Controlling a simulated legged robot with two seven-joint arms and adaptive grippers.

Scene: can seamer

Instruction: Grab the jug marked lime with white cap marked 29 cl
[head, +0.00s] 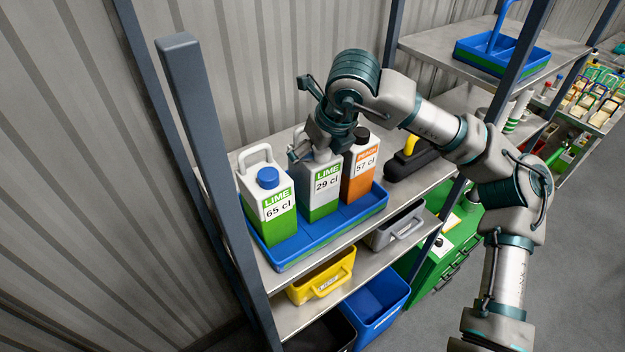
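The jug marked LIME 29 cl (322,194), white with a green lower part, stands upright in the middle of a blue tray (330,232) on the shelf. My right gripper (308,152) is over the top of this jug, pointing down, and hides its cap and most of its handle. The fingers are at the jug's top, but I cannot tell whether they are closed on it. My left gripper is not in view.
A LIME 65 cl jug (268,207) with a blue cap stands close on the left. An orange PEACH 57 cl jug (361,170) with a black cap stands close on the right. A dark blue rack post (215,170) rises at the front left. Bins sit on the lower shelf.

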